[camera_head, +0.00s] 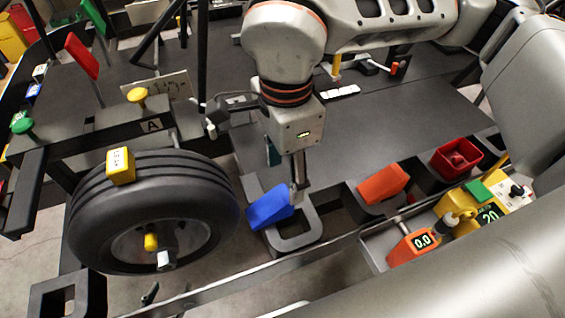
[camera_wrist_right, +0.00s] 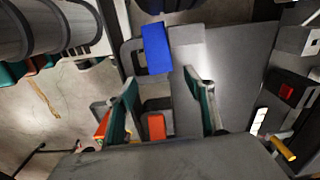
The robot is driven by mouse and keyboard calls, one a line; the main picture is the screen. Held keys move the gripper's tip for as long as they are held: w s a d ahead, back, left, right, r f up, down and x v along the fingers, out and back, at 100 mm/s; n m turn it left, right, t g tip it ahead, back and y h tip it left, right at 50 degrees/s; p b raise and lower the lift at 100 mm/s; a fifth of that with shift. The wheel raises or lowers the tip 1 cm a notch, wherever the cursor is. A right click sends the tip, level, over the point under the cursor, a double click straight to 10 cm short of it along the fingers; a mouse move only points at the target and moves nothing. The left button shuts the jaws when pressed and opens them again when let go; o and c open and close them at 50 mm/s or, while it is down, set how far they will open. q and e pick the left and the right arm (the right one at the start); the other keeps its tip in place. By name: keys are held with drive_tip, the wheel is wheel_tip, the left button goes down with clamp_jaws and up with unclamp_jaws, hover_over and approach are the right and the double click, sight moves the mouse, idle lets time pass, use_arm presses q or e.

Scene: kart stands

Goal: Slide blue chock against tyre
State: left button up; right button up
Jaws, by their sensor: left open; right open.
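The blue chock (camera_head: 268,208) lies by a grey looped bracket (camera_head: 312,232), just right of the tyre (camera_head: 90,205). A narrow gap shows between chock and tyre in the head view. My right gripper (camera_head: 285,180) points down at the chock's right end, one finger overlapping it in the picture; I cannot tell if they touch. In the right wrist view the gripper (camera_wrist_right: 163,92) is open with teal finger pads, and the blue chock (camera_wrist_right: 157,48) lies just beyond the fingertips. My left gripper is not identifiable in either view.
An orange chock (camera_head: 382,184) and a red tray (camera_head: 470,150) stand to the right. A yellow block (camera_head: 120,166) sits on the tyre. A tray with an orange gauge (camera_head: 412,246) is at lower right. The dark bench top (camera_head: 400,125) has clear room.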

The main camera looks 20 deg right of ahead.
sight(284, 194)
drive_tip(key=shift+f, duration=0.1)
drive_tip(key=shift+f, duration=3.85)
drive_tip(key=c, duration=1.3)
